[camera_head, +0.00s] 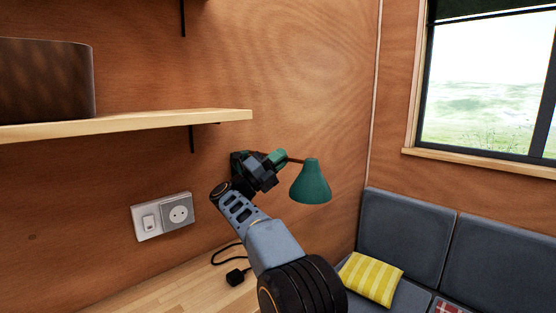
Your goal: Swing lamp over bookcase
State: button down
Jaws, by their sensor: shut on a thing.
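The lamp has a green cone-shaped shade (311,182) that hangs with its opening downward, right of my gripper. A thin dark arm joins the shade to a green part of the lamp (278,157) near the wall. My gripper (270,164) is shut on the lamp at this green part. The jaws cover much of the lamp's joint and its wall mount. I cannot pick out a bookcase for certain; a wooden shelf (150,122) on the wall stands at the upper left.
A dark brown container (45,80) stands on the shelf. Below are a wall socket with switch (163,216), a wooden top (185,290) and a black plug with cord (237,277). Grey seat cushions (405,235), a yellow striped pillow (371,278) and a window (488,85) are at right.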

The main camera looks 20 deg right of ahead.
jog(key=c, duration=1.2)
grip_release()
jog(key=b+v, duration=0.2)
jog(key=v, duration=1.1)
jog(key=shift+a+f, duration=0.15)
jog(key=shift+a, duration=0.15)
